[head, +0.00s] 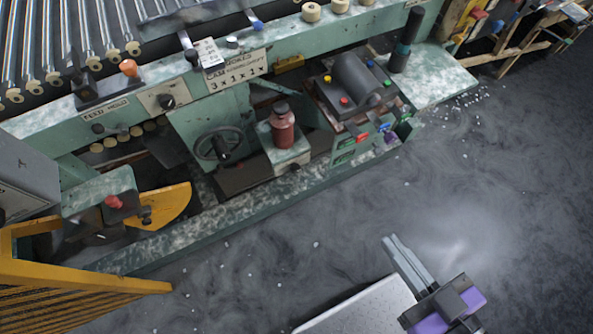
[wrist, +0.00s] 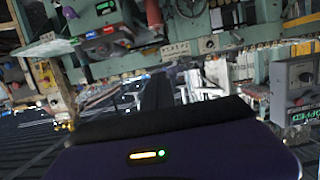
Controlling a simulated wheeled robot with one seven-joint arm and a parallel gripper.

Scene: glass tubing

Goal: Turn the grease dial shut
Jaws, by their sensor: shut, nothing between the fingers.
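No label in view reads "grease", so I cannot tell for sure which control is the grease dial. A round black dial (head: 166,101) sits on a pale plate on the green machine's front rail, left of a lettered sign (head: 238,70). A small dark knob (head: 294,167) shows on the block under a red bottle (head: 282,130). My gripper (head: 388,240) is at the lower right in the head view, over the floor and well apart from both. Its grey fingers are together and empty. In the wrist view its dark fingers (wrist: 158,90) point toward the machine.
A black handwheel (head: 218,143) is left of the bottle. A box with coloured buttons (head: 355,85) is to its right. A yellow slatted frame (head: 75,275) stands at lower left.

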